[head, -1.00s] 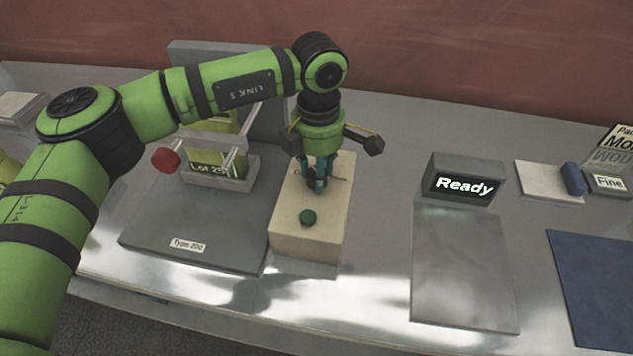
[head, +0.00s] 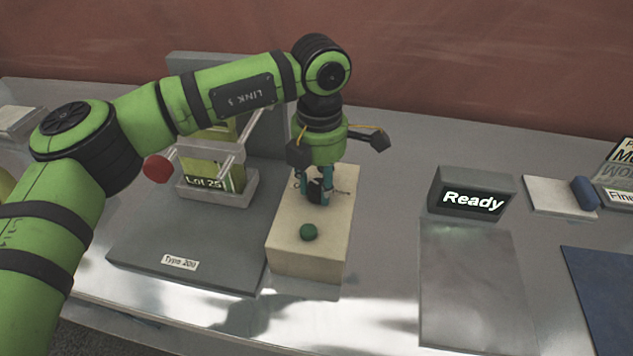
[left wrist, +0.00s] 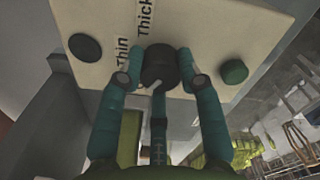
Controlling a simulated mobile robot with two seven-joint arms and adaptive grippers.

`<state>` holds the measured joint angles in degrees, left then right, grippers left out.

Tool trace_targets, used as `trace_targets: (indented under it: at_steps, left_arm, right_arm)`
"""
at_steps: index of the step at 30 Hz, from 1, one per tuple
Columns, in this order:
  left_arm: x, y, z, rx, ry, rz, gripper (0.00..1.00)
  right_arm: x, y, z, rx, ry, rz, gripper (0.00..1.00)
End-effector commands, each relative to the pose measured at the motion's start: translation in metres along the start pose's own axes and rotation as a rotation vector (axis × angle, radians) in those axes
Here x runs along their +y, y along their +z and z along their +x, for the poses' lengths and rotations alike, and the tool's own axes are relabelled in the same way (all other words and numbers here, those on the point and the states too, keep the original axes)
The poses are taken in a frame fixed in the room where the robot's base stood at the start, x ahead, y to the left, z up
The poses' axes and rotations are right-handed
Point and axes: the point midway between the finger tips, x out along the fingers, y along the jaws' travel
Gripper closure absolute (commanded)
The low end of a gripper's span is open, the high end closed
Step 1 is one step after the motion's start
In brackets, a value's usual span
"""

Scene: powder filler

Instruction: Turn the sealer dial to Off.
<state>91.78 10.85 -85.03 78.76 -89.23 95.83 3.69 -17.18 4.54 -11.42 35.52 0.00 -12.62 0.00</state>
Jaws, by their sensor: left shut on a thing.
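The sealer (head: 285,245) is a cream box with a black dial (head: 315,189) on its top and a green button (head: 308,232) nearer its front edge. My left gripper (head: 316,200) points down over the box, its teal fingers on either side of the dial. In the left wrist view the dial (left wrist: 158,66) sits between the fingertips (left wrist: 160,77), held by them. A pale mark shows on the dial's lower side. The words "Thin" and "Thick" are printed beside it; other lettering is hidden. My right gripper is out of view.
A grey machine (head: 150,240) labelled "Type 200" stands left of the sealer, with a red knob (head: 158,168) and a "Lot 25" pouch (head: 212,176). A display (head: 472,192) reading "Ready" stands to the right, behind a grey plate (head: 475,280). Bare table lies between.

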Motion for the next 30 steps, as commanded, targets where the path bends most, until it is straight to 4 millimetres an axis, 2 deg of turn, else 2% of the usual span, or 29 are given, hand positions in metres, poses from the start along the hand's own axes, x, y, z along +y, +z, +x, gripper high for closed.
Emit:
trace_targets:
  at_steps: [3, 4, 5, 6, 15, 19, 23, 30]
  left_arm:
    - [-0.003, 0.004, 0.0, -0.011, -0.006, 0.006, 0.97]
    - [-0.003, 0.004, 0.0, -0.011, -0.005, 0.006, 0.56]
    - [-0.003, 0.004, 0.0, -0.012, -0.005, 0.006, 0.44]
    - [-0.003, 0.004, -0.001, -0.012, -0.005, 0.006, 0.41]
    - [-0.001, 0.002, -0.001, -0.007, 0.0, 0.003, 0.41]
    - [0.0, 0.002, -0.011, -0.008, 0.002, 0.002, 0.41]
    - [0.0, 0.003, -0.033, -0.009, 0.003, 0.003, 0.41]
    - [-0.002, 0.004, -0.085, -0.009, 0.003, 0.003, 0.41]
  right_arm:
    - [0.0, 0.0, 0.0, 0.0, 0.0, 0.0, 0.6]
    - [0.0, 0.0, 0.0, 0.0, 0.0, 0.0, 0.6]
    - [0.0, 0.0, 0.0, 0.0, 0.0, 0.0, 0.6]
    - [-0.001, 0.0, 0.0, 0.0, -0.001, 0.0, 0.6]
    - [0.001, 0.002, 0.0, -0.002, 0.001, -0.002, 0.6]
    - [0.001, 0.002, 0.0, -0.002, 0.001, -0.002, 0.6]
    - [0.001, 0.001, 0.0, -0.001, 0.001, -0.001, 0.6]
    - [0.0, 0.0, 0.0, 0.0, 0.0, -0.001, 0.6]
